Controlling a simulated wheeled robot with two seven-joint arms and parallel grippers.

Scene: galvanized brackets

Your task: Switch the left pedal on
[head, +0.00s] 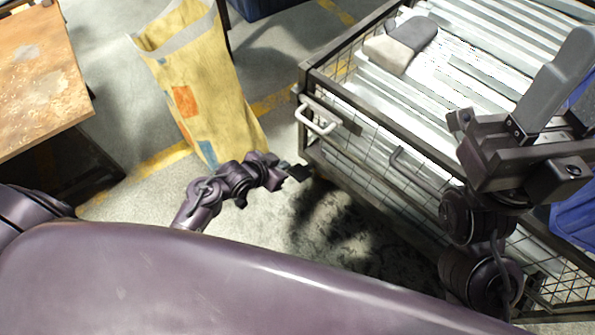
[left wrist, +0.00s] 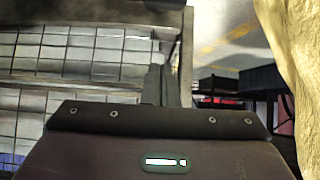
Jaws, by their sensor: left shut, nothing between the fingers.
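No pedal can be made out for certain in either view. Two adjoining blocks, a beige one (head: 386,54) and a dark grey one (head: 412,32), lie on metal brackets in the wire-mesh crate (head: 375,130); I cannot tell whether they are pedals. My left gripper (head: 298,172) is shut and empty, low beside the crate's near left corner. In the left wrist view its fingers (left wrist: 160,86) are together in front of the crate's mesh and post. My right gripper (head: 555,85) is raised over the crate's right side; its finger opening cannot be judged.
A tall yellow bag (head: 205,85) stands left of the crate. A wooden-topped table (head: 40,75) is at the far left. A white handle (head: 318,118) sticks out from the crate's side. Some floor (head: 270,215) is clear below my left gripper.

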